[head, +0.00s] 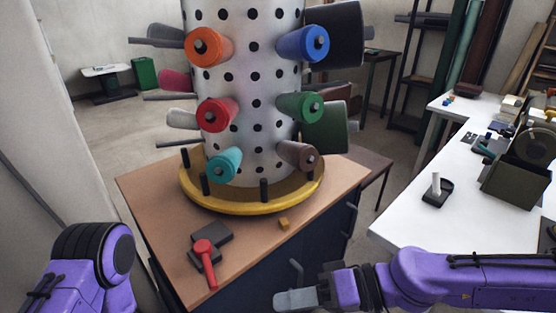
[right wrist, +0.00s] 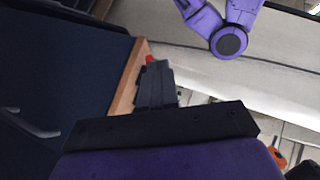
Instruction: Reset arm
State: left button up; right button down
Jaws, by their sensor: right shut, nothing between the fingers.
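My right gripper (head: 296,300) reaches in from the right at the bottom of the head view. It is shut and empty, in front of the cabinet's near side and below its top. In the right wrist view, its closed fingers (right wrist: 155,86) point toward the cabinet edge. My left arm shows as a purple link at the lower left of the head view. The left gripper is out of the picture.
A white perforated drum (head: 242,100) with coloured rolls stands on a yellow base (head: 240,208) on the wooden-topped cabinet (head: 335,210). A red-handled tool (head: 205,262) lies near its front. Cabinet handles (head: 297,270) stick out near my right gripper. A white table (head: 400,228) stands right.

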jog(key=w+d+f+m+t+h, duration=0.3)
jog(key=w+f+m+t+h, duration=0.1)
jog(key=w+f+m+t, duration=0.3)
jog(key=d+f+m+g+h, duration=0.1)
jog(key=d+f+m+h, duration=0.45)
jog(key=f, duration=0.55)
jog(key=s+d+f+n+g+h+p, duration=0.1)
jog(key=s+d+f+h, duration=0.3)
jog(key=s+d+f, duration=0.3)
jog(key=s+d+f+n+g+h+p, duration=0.1)
jog(key=s+d+f+g+h, duration=0.1)
jog(key=s+d+f+h, duration=0.2)
jog(key=s+d+f, duration=0.3)
jog(key=s+d, duration=0.4)
jog(key=s, duration=0.1)
jog(key=shift+d+f+g+p, duration=0.2)
jog(key=shift+f+g+p, duration=0.1)
jog(key=shift+p, duration=0.1)
